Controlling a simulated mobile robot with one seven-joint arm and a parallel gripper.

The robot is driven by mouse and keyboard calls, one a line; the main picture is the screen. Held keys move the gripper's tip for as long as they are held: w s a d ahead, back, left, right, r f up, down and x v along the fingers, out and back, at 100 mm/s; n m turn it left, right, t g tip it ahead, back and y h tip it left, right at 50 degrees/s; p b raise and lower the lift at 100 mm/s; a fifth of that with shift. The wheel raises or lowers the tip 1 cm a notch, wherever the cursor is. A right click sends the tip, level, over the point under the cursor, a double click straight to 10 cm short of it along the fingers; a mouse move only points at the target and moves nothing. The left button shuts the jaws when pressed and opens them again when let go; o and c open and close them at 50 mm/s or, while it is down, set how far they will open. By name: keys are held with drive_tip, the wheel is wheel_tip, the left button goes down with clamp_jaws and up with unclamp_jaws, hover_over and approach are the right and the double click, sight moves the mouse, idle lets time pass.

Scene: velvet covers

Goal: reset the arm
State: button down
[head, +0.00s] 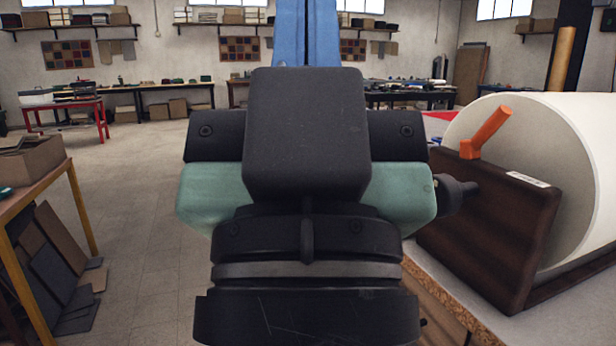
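The back of my gripper (308,190) fills the middle of the head view, close to the camera. It has a dark block on top, teal sides and dark rings below. Its fingertips are hidden behind this housing, so I cannot see whether it is open, shut or holding something. A blue upright shape (306,30) with a seam down its middle shows just above the housing. I cannot tell whether it touches my gripper.
At right, a large cream roll (575,165) lies behind a dark brown board (490,225) with an orange handle (486,132), close to my gripper's side. At left, a wooden table (45,190) carries cardboard boxes. The tiled floor (135,185) between is open.

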wheel_tip(320, 180, up, 29)
drive_tip(key=p, duration=2.9)
drive_tip(key=shift+w+r, duration=0.15)
drive_tip(key=shift+d, duration=0.2)
